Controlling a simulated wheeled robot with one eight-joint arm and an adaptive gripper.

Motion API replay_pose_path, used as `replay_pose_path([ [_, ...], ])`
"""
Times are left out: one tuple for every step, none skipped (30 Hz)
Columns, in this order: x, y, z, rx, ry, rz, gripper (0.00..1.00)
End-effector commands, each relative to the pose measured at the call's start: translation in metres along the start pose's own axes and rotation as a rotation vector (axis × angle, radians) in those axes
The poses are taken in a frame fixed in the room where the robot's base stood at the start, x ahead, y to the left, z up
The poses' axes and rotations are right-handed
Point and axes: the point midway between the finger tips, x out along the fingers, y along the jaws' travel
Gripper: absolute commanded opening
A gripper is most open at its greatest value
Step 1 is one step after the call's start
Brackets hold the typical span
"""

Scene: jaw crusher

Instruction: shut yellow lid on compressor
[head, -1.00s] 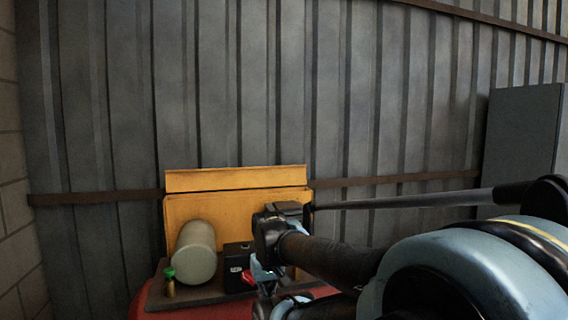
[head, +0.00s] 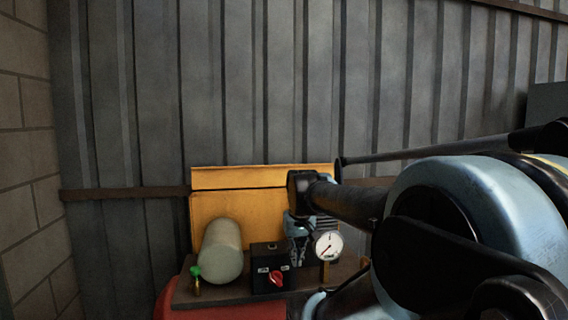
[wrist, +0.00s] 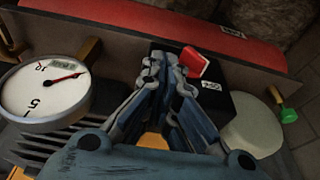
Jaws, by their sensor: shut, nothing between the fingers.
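The yellow lid (head: 212,214) stands upright and open at the back of the compressor in the head view, with a folded strip along its top. A bit of yellow shows low between my finger links in the wrist view (wrist: 153,141). My gripper (head: 298,262) points down in front of the lid, between the black switch box (head: 266,262) and the gauge (head: 328,246). In the wrist view my gripper (wrist: 168,66) is shut and empty, its tips close to the black box and red knob (wrist: 194,62). My arm hides the lid's right part.
A pale cylinder (head: 221,252) and a green-topped brass valve (head: 196,280) stand left of the box on the dark base plate, above the red tank (head: 225,311). The corrugated wall (head: 210,90) is close behind the lid. A brick wall is at left.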

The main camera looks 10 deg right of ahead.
Motion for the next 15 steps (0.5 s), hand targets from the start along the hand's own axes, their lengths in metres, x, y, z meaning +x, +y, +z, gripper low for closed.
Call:
replay_pose_path([
  [-0.013,0.001,-0.019,0.001,0.008,-0.001,0.0],
  [-0.019,0.002,-0.03,0.001,0.013,-0.001,0.0],
  [-0.028,0.003,-0.044,0.001,0.02,-0.002,0.0],
  [-0.035,0.003,-0.055,0.001,0.026,-0.002,0.0],
  [-0.041,0.004,-0.066,0.001,0.032,-0.002,0.0],
  [-0.049,0.005,-0.08,0.001,0.039,-0.002,0.0],
  [-0.056,0.006,-0.091,0.001,0.044,-0.002,0.0],
  [-0.061,0.007,-0.102,0.001,0.049,-0.003,0.0],
  [-0.069,0.008,-0.116,0.002,0.056,-0.003,0.0],
  [-0.075,0.009,-0.127,0.002,0.062,-0.003,0.0],
  [-0.08,0.01,-0.138,0.003,0.068,-0.003,0.0],
  [-0.088,0.012,-0.152,0.003,0.075,-0.003,0.0],
  [-0.093,0.013,-0.163,0.004,0.08,-0.003,0.0],
  [-0.098,0.014,-0.174,0.005,0.085,-0.003,0.0],
  [-0.105,0.016,-0.189,0.005,0.093,-0.003,0.0],
])
